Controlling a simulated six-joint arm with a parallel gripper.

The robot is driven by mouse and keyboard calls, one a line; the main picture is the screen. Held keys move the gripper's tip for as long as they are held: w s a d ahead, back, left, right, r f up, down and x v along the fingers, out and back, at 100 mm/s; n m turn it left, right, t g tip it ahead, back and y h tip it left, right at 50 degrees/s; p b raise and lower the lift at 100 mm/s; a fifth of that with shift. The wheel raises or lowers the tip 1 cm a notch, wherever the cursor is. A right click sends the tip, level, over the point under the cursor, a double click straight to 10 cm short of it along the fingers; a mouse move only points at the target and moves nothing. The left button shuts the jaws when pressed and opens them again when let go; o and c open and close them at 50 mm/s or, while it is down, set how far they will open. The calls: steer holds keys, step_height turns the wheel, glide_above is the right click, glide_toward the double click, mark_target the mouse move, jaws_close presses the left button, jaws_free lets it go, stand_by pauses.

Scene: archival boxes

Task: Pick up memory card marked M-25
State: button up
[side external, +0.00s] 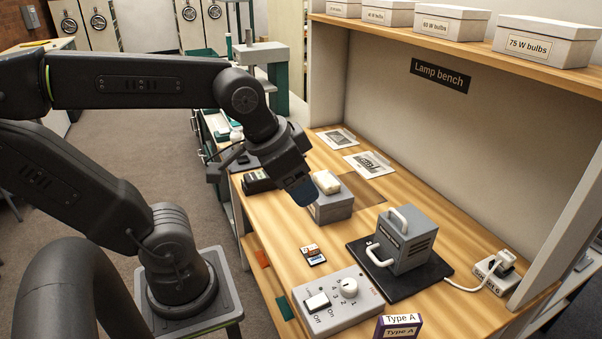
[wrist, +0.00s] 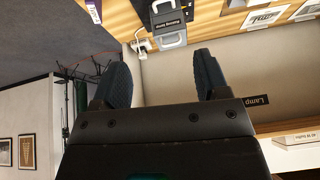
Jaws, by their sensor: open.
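Two small cards lie close together on the wooden bench top: one with an orange and white face (side external: 309,249) and a dark one with a blue-white label (side external: 316,260). Their markings are too small to read, so I cannot tell which is M-25. My gripper (side external: 303,190) is above the bench, beside a grey box with a white top (side external: 331,206), and well apart from the cards. In the wrist view my gripper (wrist: 160,60) is open, with nothing between its two dark fingers. The cards cannot be made out in that view.
A grey control box (side external: 338,303) with knob and switch stands just in front of the cards. A grey handled device (side external: 405,240) on a black mat (side external: 437,271) is to their right. A purple Type A box (side external: 398,327) is at the front. A shelf (side external: 460,45) overhangs the back.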

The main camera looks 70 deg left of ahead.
steer(key=w+a+f+m+g+y, duration=0.1)
steer(key=w+a+m+g+y, duration=0.15)
steer(key=w+a+m, duration=1.3)
steer(key=w+a+f+m+g, duration=0.1)
steer(key=w+a+f, duration=0.1)
steer(key=a+f, duration=0.5)
steer(key=w+a+f+m+g, duration=0.1)
steer(key=w+a+f+m, duration=0.15)
steer(key=a, duration=0.85)
steer(key=w+a+f+m+g, duration=0.1)
steer(key=a+f, duration=0.4)
steer(key=a, duration=0.4)
steer(key=shift+t+h, duration=0.25)
steer(key=shift+h, duration=0.2)
steer(key=f, duration=0.3)
steer(key=a+f, duration=0.1)
steer(key=f, duration=0.4)
steer(key=shift+w+a+f, duration=0.1)
steer(key=shift+a+f, duration=0.15)
steer(key=shift+f, duration=0.15)
steer(key=shift+a+f, duration=0.2)
steer(key=shift+f, duration=0.75)
steer(key=shift+a+f, duration=0.15)
steer(key=shift+f, duration=0.75)
steer(key=shift+a+f, duration=0.2)
steer(key=shift+f, duration=0.75)
steer(key=shift+c, duration=0.4)
steer(key=c, duration=0.9)
